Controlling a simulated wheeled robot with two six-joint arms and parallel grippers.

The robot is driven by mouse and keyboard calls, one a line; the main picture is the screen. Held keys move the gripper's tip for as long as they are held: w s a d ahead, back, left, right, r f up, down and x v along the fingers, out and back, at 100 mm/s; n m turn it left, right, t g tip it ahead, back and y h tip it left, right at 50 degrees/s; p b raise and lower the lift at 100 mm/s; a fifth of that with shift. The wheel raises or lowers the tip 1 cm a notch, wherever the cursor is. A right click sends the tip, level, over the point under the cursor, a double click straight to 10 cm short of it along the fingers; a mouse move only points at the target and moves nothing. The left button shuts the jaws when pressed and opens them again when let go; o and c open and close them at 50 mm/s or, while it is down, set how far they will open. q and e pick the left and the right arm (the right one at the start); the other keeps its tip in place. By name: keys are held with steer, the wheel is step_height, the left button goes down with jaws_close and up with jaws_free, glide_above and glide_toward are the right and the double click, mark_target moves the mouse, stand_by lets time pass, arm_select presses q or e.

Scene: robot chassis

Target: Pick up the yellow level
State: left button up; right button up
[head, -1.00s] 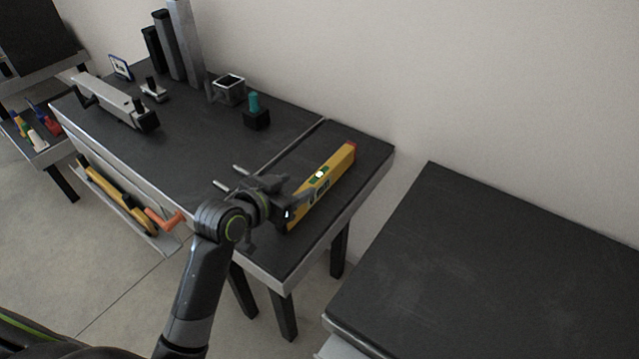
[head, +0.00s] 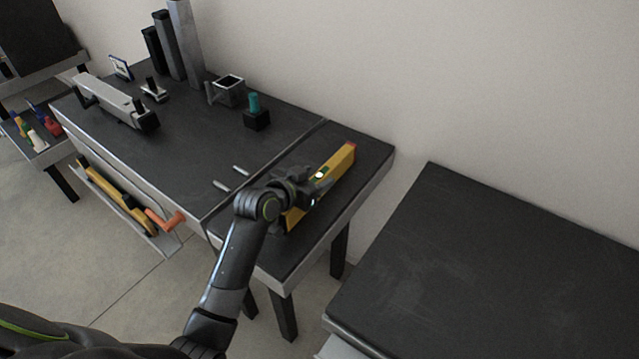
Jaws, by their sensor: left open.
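The yellow level (head: 338,164) lies on the right end of the dark workbench, slanting from lower left to upper right, with a red tip at its far end. My left gripper (head: 312,190) is open over the middle of the level and covers part of it. I cannot tell whether the fingers touch the level or stand on both sides of it. My right gripper is not in view.
The workbench (head: 190,150) also holds a long grey tool (head: 115,100), a small open box (head: 229,90) and a black block with a teal top (head: 256,112). Tall grey bars (head: 187,45) stand at the back. Another dark table (head: 500,270) is at right.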

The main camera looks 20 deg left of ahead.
arm_select(q)
steer(key=shift+c, duration=0.2)
jaws_close()
steer(key=shift+r, duration=0.1)
